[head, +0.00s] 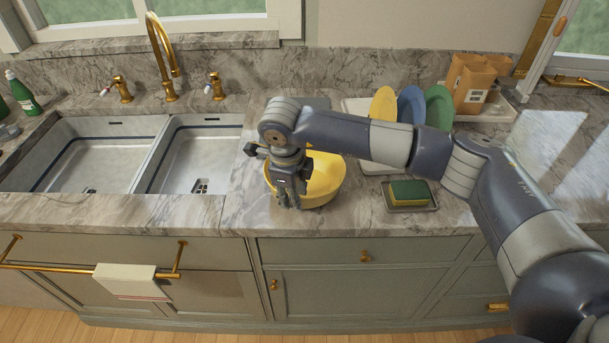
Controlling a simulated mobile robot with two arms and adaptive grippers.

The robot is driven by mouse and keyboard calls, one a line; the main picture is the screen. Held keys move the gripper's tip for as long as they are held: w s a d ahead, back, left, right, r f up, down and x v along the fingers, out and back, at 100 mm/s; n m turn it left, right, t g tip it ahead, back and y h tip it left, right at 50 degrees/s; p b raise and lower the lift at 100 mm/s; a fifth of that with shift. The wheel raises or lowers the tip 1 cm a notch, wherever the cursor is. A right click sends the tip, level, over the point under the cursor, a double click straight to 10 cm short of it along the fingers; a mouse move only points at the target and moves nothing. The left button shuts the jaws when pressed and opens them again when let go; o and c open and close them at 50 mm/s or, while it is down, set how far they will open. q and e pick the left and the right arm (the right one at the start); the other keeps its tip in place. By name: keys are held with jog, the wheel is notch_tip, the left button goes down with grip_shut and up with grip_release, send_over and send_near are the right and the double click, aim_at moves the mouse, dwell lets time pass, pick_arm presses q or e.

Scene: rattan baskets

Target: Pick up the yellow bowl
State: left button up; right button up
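The yellow bowl (325,183) sits upright on the marble counter, right of the sink. My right arm reaches in from the right, and its gripper (290,203) points down at the bowl's front left rim. The gripper covers part of that rim. Its fingers look close together, but I cannot tell whether they are shut on the rim or only in front of it. The bowl's back is partly hidden behind my arm. My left gripper is not in view.
A double sink (205,160) with a gold faucet (163,60) is at the left. A sponge (410,192) lies on a small tray right of the bowl. Yellow, blue and green plates (411,105) stand behind my arm, beside brown cartons (470,83). A green bottle (22,94) stands far left.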

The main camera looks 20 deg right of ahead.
jog(key=shift+w+d+f, duration=0.1)
jog(key=shift+w+f, duration=0.05)
jog(key=shift+f, duration=0.5)
jog(key=shift+w+d+f, duration=0.1)
jog(key=shift+f, duration=0.55)
jog(key=shift+a, duration=0.1)
grip_shut()
jog(key=shift+r, duration=0.2)
